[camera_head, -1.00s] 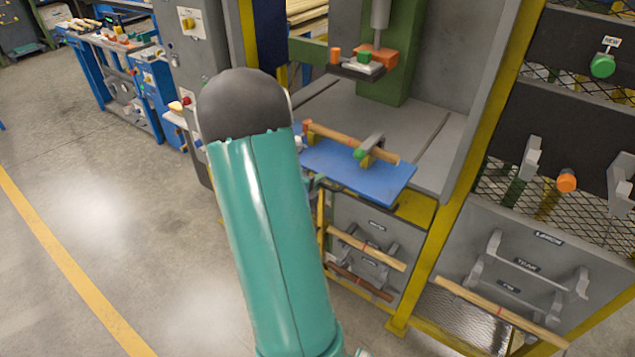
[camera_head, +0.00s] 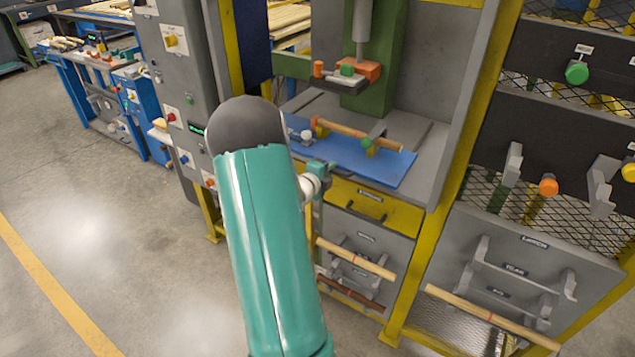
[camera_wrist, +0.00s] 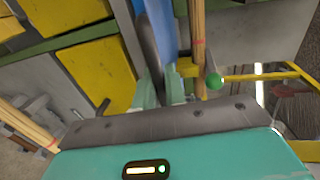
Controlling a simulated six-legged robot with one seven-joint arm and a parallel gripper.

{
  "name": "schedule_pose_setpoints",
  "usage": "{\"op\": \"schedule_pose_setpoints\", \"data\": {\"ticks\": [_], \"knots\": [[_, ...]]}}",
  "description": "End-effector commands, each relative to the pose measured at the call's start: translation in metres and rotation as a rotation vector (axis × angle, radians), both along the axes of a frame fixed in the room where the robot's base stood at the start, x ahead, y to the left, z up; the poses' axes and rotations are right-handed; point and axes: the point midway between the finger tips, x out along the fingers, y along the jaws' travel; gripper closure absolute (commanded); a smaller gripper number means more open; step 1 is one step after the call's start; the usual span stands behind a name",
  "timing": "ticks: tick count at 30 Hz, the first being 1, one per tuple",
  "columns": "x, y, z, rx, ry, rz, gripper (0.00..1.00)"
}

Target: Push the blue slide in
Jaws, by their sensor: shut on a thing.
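The blue slide (camera_head: 398,172) is a flat blue plate lying in the grey machine bay, its front edge near the yellow drawer. A wooden rod (camera_head: 350,129) lies on it, with a green-knobbed clamp (camera_head: 367,143) beside the rod. My gripper (camera_head: 322,168) is at the slide's front left edge, partly hidden by my arm. In the wrist view, the pale green fingers of my gripper (camera_wrist: 161,92) are close together at the blue slide (camera_wrist: 166,35), shut on it. The exact contact is hard to see. The rod (camera_wrist: 198,40) and green knob (camera_wrist: 214,81) show to the right.
A green press column (camera_head: 380,55) stands behind the slide. A control cabinet (camera_head: 172,65) with buttons is on the left. The yellow drawer (camera_head: 372,205) and rod racks (camera_head: 515,275) are below and right. Open floor (camera_head: 90,230) lies left.

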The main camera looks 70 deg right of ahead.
Motion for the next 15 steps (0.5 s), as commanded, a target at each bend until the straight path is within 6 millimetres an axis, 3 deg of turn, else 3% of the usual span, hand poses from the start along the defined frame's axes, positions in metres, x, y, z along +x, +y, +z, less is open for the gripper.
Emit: {"op": "schedule_pose_setpoints", "data": {"ticks": [6,15], "knots": [[-0.007,-0.04,0.0,-0.001,0.0,-0.001,1.0],[-0.009,-0.062,0.0,0.0,-0.001,0.001,1.0]]}}
